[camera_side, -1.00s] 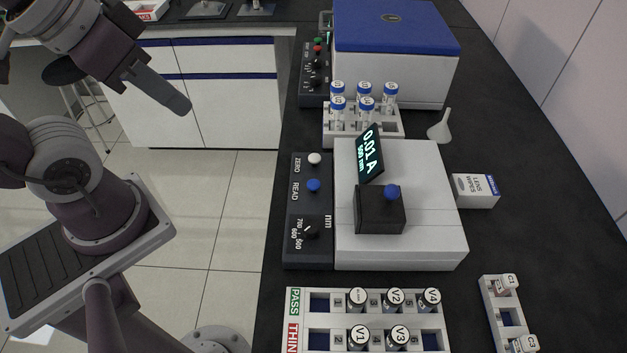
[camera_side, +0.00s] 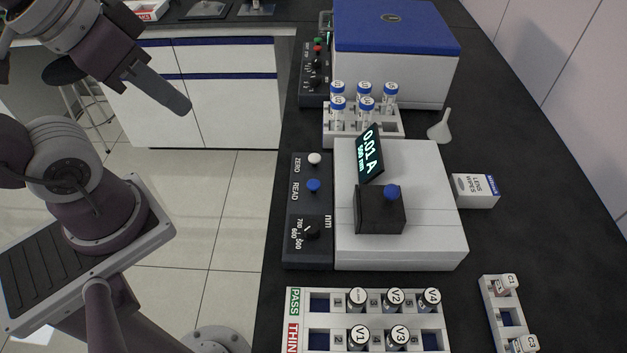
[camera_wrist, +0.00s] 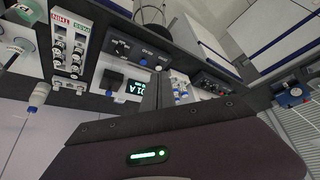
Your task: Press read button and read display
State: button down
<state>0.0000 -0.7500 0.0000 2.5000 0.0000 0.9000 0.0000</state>
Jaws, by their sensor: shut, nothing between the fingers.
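The READ button (camera_side: 313,185) is a blue knob on the dark control panel (camera_side: 295,262) of the white photometer (camera_side: 440,240). A white ZERO button (camera_side: 314,158) sits above it and an nm dial (camera_side: 311,233) below it. The lit display (camera_side: 369,155) shows "0.01 A" and "600 nm". It also shows in the wrist view (camera_wrist: 137,87), partly cut off by my finger. My gripper (camera_side: 180,104) is shut and empty, up and left of the panel, over the floor area and apart from the button.
A white rack (camera_side: 327,135) of blue-capped vials stands behind the photometer, with a blue-lidded machine (camera_side: 398,28) beyond. A funnel (camera_side: 440,128) and lens-wipes box (camera_side: 475,191) stand right.

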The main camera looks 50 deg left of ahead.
jog(key=w+a+t+y, duration=0.1)
jog(key=w+a+t, duration=0.15)
jog(key=w, duration=0.75)
jog(key=w+a+t, duration=0.2)
jog(key=w+a, duration=0.1)
jog(key=w, duration=0.6)
jog(key=m+g+h, duration=0.4)
jog(key=g+h, duration=0.2)
jog(key=h, duration=0.3)
send_over(308, 182)
notch_tip(308, 182, down, 12)
jog(key=shift+r, duration=0.25)
jog(key=shift+f, duration=0.1)
jog(key=shift+f, duration=4.35)
